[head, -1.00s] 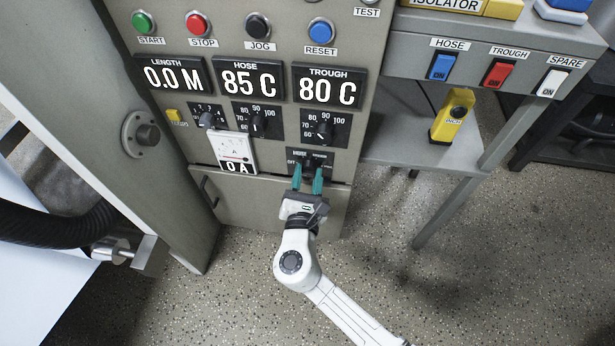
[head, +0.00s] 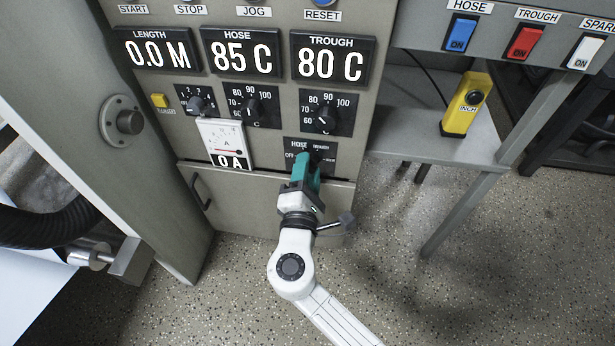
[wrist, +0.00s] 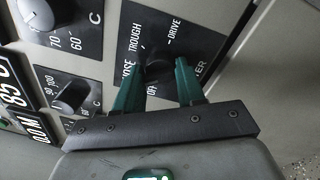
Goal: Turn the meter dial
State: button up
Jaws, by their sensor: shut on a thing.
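The meter dial is a small dark knob (wrist: 158,68) on a black plate (head: 327,146) at the lower right of the grey panel. In the wrist view the plate shows the words TROUGH and DRIVE, with other labels partly covered by the fingers. My gripper (head: 307,160) reaches the plate from below. In the wrist view my gripper (wrist: 158,82) has its two green fingers on either side of the knob, shut on it. In the head view the fingers hide the knob. Which label it points to is unclear. The ammeter (head: 224,144), left of the plate, reads 0 A.
Hose knob (head: 251,109) and trough knob (head: 327,119) sit above the plate, with a smaller knob (head: 195,105) at left. A yellow INCH box (head: 466,105) stands on the shelf at right. A cabinet door handle (head: 202,190) juts out below left.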

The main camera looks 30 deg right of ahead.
jog(key=shift+d+f+m+b, duration=0.15)
jog(key=shift+f+m+b, duration=0.1)
jog(key=shift+m+b, duration=0.45)
jog(key=shift+m, duration=0.3)
jog(key=o, duration=0.8)
jog(key=shift+o, duration=1)
jog(key=shift+r, duration=0.15)
jog(key=shift+s, duration=0.1)
jog(key=p+v, duration=0.3)
jog(key=v, duration=0.7)
jog(key=shift+s+a, duration=0.25)
jog(key=shift+a, duration=0.05)
